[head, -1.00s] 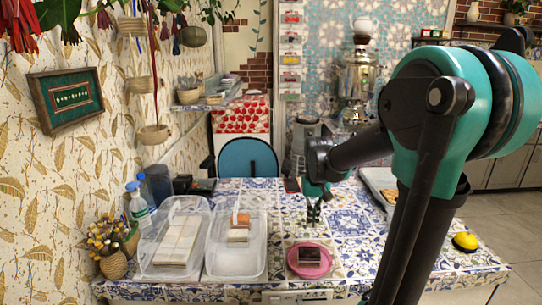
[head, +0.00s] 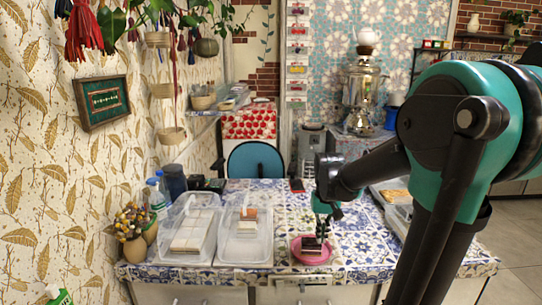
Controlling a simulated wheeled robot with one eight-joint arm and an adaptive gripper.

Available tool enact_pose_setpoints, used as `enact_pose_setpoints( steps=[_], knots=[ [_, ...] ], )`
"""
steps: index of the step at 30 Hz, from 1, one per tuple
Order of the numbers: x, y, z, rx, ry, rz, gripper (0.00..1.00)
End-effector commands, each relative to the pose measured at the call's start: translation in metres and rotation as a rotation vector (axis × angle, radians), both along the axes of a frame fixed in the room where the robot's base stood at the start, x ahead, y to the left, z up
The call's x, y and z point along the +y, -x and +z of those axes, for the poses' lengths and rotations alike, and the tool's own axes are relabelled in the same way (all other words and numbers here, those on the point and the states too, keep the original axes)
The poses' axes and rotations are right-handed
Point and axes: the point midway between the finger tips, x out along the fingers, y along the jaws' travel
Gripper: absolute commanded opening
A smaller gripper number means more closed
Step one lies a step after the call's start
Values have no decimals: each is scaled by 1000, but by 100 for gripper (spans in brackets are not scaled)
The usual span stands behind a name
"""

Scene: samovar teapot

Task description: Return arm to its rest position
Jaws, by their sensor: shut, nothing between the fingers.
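My gripper (head: 322,228) hangs down from my dark and teal arm at the centre right of the head view. It is shut and empty. Its fingertips show close above a pink plate (head: 297,252) with a dark piece (head: 311,243) on it, near the front of the patterned table. I cannot tell the exact gap between the fingertips and the piece. My arm's large teal joint fills the right side and hides part of the table and floor there.
Two clear plastic boxes, one left (head: 213,226) and one right (head: 267,250), stand on the tiled table (head: 345,262). A spray bottle (head: 157,200) and a flower pot (head: 134,250) stand at the left. A samovar (head: 361,95) with a white teapot (head: 367,38) stands at the back.

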Motion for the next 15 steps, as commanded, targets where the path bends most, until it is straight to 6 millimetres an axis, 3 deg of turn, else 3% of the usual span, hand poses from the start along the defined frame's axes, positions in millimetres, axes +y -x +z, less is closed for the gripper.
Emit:
enact_pose_setpoints(
  steps=[8,15],
  knots=[
    [-8,27,-18,-69,-4,-4,0],
    [-18,68,-45,-171,-7,-9,0]
  ],
)
